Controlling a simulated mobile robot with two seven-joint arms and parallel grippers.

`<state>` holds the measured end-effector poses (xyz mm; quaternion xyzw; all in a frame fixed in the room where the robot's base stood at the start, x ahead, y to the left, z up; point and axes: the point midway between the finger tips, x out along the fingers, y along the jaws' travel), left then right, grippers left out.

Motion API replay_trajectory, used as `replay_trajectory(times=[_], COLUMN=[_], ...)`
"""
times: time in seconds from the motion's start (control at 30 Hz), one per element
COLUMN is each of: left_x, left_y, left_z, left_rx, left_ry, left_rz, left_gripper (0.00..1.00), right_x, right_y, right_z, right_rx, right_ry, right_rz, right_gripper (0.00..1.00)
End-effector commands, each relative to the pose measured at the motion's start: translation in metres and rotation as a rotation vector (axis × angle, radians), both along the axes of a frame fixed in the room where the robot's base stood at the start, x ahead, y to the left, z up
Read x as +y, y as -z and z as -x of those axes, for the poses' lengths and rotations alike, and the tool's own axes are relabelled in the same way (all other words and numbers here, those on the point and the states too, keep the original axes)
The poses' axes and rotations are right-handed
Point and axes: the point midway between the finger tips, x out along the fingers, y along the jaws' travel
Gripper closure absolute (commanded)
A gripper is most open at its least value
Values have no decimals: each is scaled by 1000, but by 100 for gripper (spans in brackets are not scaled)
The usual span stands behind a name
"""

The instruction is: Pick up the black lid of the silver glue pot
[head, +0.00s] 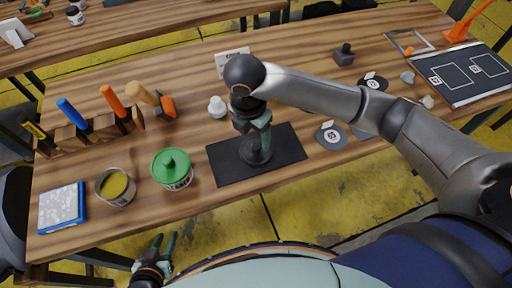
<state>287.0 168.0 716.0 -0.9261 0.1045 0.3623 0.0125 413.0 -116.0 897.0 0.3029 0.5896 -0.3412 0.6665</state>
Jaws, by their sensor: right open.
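A round black lid (257,156) with a raised middle lies on a black mat (291,146) at the table's front centre. My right gripper (260,143) points down right over the lid, its fingers open around or just above the raised middle; contact cannot be made out. The silver glue pot (116,187) stands open at the front left, with yellow glue inside. My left gripper (160,246) is open and empty, below the table's front edge.
A green-lidded tin (172,168) stands between the pot and the mat. A blue-edged pad (62,207) and a wooden tool rack (88,132) are at left. A white bottle (217,107) stands behind the mat. Dark round patches (330,136) lie right.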

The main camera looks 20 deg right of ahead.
Motion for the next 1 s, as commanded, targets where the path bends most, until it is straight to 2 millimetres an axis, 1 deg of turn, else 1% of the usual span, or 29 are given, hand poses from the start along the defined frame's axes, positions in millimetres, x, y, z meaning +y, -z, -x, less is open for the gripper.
replay_trajectory(times=[0.2, 0.3, 0.4, 0.6, 1.0], left_x=[0, 0, 0, 0, 0], left_y=[-5, -5, -5, -5, -5], left_z=[0, 0, 0, 0, 1], left_rx=[0, 0, 0, 1, 1], left_ry=[0, 0, 0, -1, -1], left_rz=[0, 0, 0, 1, 1], left_gripper=[66, 66, 66, 66, 66], right_x=[-4, -5, -6, -5, -5], right_y=[33, 43, 47, 47, 46], right_z=[-6, -6, -7, -7, -7], right_rx=[5, 2, 2, 2, 1], right_ry=[2, 1, 0, 0, 0], right_rz=[2, 2, 1, 1, 1], right_gripper=[33, 33, 33, 34, 79])
